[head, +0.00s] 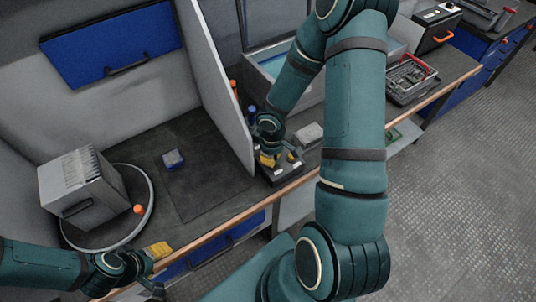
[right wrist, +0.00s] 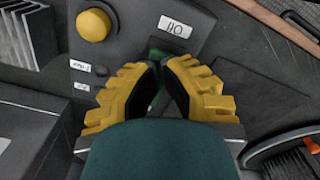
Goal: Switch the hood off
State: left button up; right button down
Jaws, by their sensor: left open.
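A dark control box (head: 283,176) stands on the bench beside the upright grey panel. In the right wrist view the box face (right wrist: 135,20) carries a round yellow knob (right wrist: 93,25), a white label reading HO (right wrist: 174,27) and a green switch part (right wrist: 158,47). My right gripper (head: 278,159) is over this box. In the right wrist view its yellow fingertips (right wrist: 162,68) are close together beside the green part; whether they touch or grip it is unclear. My left gripper (head: 155,268) is open and empty at the bench's front edge, lower left.
A grey finned box (head: 84,192) stands on a round turntable (head: 148,213) at the left. The upright grey panel (head: 222,85) rises left of the control box. A toolbox (head: 410,80) stands farther right.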

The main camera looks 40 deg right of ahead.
pick_arm(q)
jog(key=shift+r+p, duration=2.3)
jog(key=shift+r, duration=0.25)
pick_arm(e)
jog(key=shift+r, duration=3.2)
